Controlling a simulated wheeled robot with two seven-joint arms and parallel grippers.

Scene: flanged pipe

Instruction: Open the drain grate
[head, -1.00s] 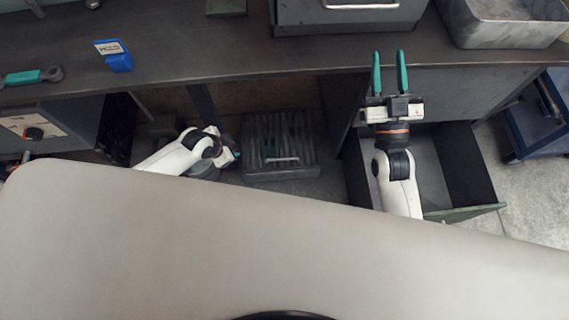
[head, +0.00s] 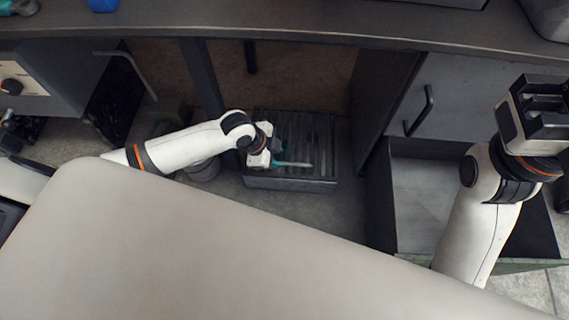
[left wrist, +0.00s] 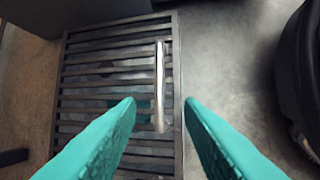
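The drain grate (head: 318,128) is a dark slatted panel on the floor under the bench, lying closed as far as I can see. In the left wrist view the grate (left wrist: 90,75) fills the left half, with a pale bar handle (left wrist: 159,75) along its right side. My left gripper (head: 290,163) is over the grate in the head view, and its fingers partly hide the handle. In the left wrist view its teal fingers (left wrist: 160,106) are apart, with the handle's near end between them in the picture and no clear contact. My right gripper (head: 540,110) is at the right edge; its fingers are not clearly visible.
The dark bench top (head: 300,25) overhangs the grate. An open drawer (head: 425,195) stands to the right under the bench, with a cabinet front (head: 455,105) behind it. A dark bench leg (head: 202,80) rises left of the grate.

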